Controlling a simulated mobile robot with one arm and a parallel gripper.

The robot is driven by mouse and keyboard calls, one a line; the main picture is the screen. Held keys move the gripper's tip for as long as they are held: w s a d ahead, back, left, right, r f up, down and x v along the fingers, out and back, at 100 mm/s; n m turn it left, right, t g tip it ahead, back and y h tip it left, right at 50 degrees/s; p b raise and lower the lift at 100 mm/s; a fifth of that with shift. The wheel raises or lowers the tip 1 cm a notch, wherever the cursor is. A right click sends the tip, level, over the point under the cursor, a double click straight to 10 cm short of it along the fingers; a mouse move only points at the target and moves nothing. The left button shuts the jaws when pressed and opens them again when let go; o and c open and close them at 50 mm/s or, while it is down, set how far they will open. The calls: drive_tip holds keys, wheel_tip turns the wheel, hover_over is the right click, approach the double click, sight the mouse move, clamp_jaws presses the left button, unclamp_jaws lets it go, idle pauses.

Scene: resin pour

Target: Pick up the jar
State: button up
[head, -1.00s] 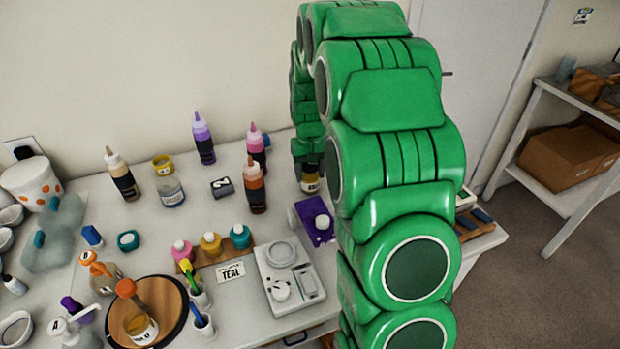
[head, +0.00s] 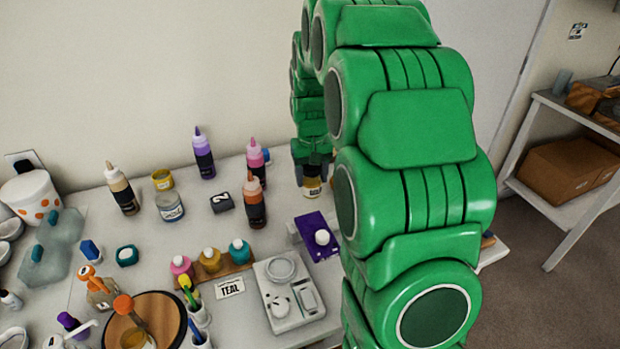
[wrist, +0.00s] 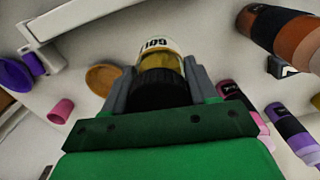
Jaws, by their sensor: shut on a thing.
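The jar (head: 312,187) has a dark lid, a yellow body and a pale label with dark letters. My gripper (head: 312,165) is shut on it from above, at the back of the table. In the wrist view the jar (wrist: 160,62) sits between the two grey fingers of my gripper (wrist: 160,82), its black lid nearest me. Part of its side is hidden by the fingers. I cannot tell for sure whether its base is clear of the table.
An orange-brown bottle (head: 255,205) and a pink bottle (head: 255,156) stand left of the jar. My green arm hides the table's right part. A shelf (head: 560,205) stands far right.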

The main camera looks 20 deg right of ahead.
sight(314, 171)
drive_tip(key=s+r, duration=0.3)
drive_tip(key=shift+a+r, duration=0.15)
drive_tip(key=shift+a, duration=0.1)
drive_tip(key=shift+s+a+r, duration=0.75)
drive_tip(key=shift+s+r, duration=1.05)
drive_tip(key=shift+s, duration=2.3)
wheel_tip(314, 171, up, 12)
drive_tip(key=w+a, duration=0.4)
drive_tip(key=a, duration=0.6)
drive_tip(key=w+a+m, duration=0.1)
drive_tip(key=w+a, duration=0.2)
drive_tip(key=a, duration=0.8)
drive_tip(key=w+a, duration=0.4)
drive_tip(key=a, duration=0.6)
drive_tip(key=shift+w+a+f, duration=0.75)
drive_tip(key=shift+w+f, duration=1.4)
drive_tip(key=shift+f, duration=0.5)
drive_tip(key=shift+w+a+f, duration=0.8)
drive_tip(key=shift+w+f, duration=1.3)
drive_tip(key=shift+f, duration=0.5)
drive_tip(key=shift+w+a+f, duration=0.75)
drive_tip(key=shift+w+f, duration=1.4)
drive_tip(key=shift+f, duration=1.85)
